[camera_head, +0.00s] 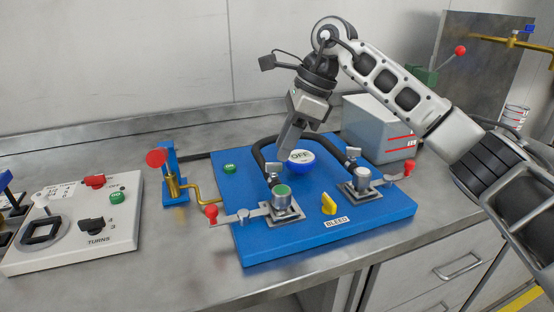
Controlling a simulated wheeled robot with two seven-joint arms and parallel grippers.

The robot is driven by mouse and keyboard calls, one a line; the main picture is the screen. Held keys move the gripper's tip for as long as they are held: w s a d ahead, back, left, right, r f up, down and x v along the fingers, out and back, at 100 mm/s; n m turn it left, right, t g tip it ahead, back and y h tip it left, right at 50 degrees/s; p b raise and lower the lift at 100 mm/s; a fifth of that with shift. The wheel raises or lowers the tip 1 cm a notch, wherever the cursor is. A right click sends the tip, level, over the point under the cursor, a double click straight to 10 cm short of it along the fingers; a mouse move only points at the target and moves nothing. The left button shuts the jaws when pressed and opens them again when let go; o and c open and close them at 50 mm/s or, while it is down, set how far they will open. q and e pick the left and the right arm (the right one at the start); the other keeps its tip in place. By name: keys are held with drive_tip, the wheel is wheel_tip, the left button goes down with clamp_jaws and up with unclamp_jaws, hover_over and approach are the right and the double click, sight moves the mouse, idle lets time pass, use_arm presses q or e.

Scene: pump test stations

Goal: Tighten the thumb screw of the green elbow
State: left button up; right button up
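The elbow fitting with the green cap (282,191) stands on a square metal plate on the blue board (375,215). A black hose runs up from behind it. A small grey wing-shaped piece (273,168), perhaps its thumb screw, shows at its upper left. A flat lever with a red ball (211,211) reaches left from it. My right gripper (284,153) points down above and behind the green-capped fitting, apart from it, near the round OFF knob (301,162). Its fingers overlap from this angle, so their gap is hidden. My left gripper is not in view.
A similar grey-capped fitting (362,175) with a red-ended lever stands to the right. A yellow knob (328,203) sits above the BLEED label. A blue and brass valve (173,180) stands left of the board. A white control box (110,236) is further left.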

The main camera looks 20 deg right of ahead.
sight(275, 163)
drive_tip(key=x, duration=0.4)
drive_tip(key=shift+f, duration=0.2)
drive_tip(key=shift+a, duration=0.1)
drive_tip(key=shift+c, duration=0.3)
clamp_jaws()
